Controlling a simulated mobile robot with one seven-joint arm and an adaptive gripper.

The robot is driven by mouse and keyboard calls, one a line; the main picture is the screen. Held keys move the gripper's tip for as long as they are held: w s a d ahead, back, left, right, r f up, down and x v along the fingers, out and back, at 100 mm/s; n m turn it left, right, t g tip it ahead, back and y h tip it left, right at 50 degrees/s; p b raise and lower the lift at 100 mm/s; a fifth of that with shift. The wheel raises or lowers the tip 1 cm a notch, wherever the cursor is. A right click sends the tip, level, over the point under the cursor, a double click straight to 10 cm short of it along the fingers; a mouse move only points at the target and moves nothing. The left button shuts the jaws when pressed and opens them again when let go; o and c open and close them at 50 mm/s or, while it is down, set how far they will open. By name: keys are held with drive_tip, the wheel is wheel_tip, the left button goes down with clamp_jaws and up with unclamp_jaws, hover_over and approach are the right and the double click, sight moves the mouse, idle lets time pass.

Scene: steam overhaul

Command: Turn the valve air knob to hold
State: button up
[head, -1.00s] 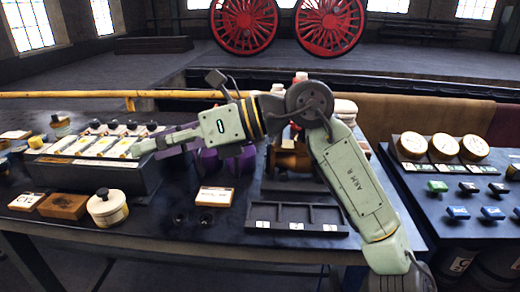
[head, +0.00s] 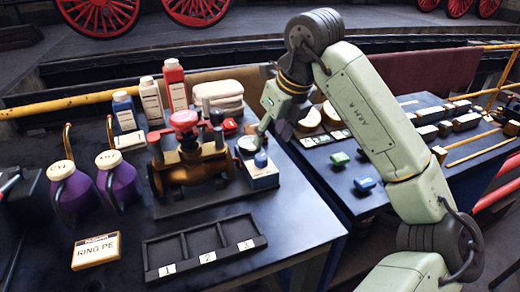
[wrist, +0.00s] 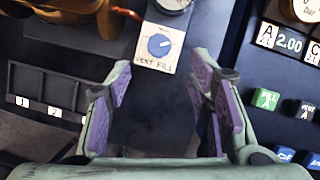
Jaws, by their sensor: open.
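The valve air knob (head: 261,159) is a round blue knob on a small pale box (head: 262,177) at the right edge of the dark bench. In the wrist view the knob (wrist: 159,46) is just ahead of the fingers, above their gap. "VENT" is printed at its lower left and "FILL" at its lower right; a "HOLD" word and the exact pointer direction are too small to read. My gripper (wrist: 160,70) is open and empty, its purple pads on either side of the gap. In the head view my gripper (head: 268,132) is beside the box, partly hidden by its own links.
A gauge (wrist: 172,5) sits just beyond the knob. The brass valve (head: 190,165) stands left of the box. A three-slot tray (head: 205,247) lies in front. Purple jugs (head: 118,180) and bottles (head: 151,101) stand farther left. Another table with green and blue blocks (head: 364,184) is right.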

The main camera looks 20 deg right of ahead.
sight(262, 157)
drive_tip(key=p+x, duration=0.2)
drive_tip(key=x, duration=0.6)
drive_tip(key=shift+w+a+f, duration=0.1)
drive_tip(key=shift+a+f, duration=0.05)
drive_tip(key=shift+f, duration=0.2)
drive_tip(key=shift+c, duration=0.4)
clamp_jaws()
